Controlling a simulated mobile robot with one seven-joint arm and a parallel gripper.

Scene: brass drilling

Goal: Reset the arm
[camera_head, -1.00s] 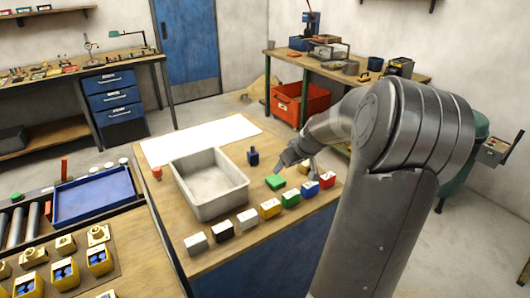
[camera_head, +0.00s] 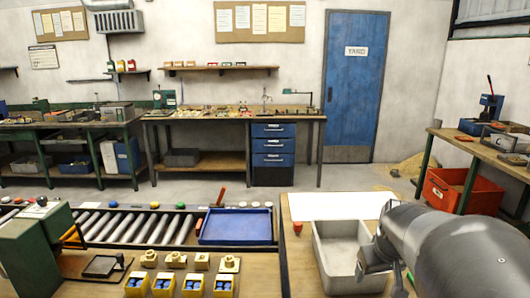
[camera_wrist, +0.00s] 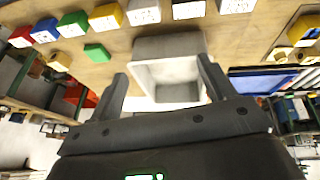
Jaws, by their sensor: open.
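My arm (camera_head: 445,250) fills the lower right of the head view, and my gripper is mostly hidden behind it there. In the wrist view my gripper (camera_wrist: 160,72) is open, its two dark fingers apart with nothing between them. A grey-white bin (camera_wrist: 168,80) on the wooden workbench lies beyond the fingers, apart from them as far as I can tell. The same bin (camera_head: 345,285) shows in the head view, partly covered by my arm.
Coloured small boxes (camera_wrist: 108,17) and a green block (camera_wrist: 97,52) lie on the bench. A blue tray (camera_head: 236,227) and rollers (camera_head: 130,227) are left of the bin. A red crate (camera_head: 462,190) stands at right. Open floor lies before the blue door (camera_head: 354,95).

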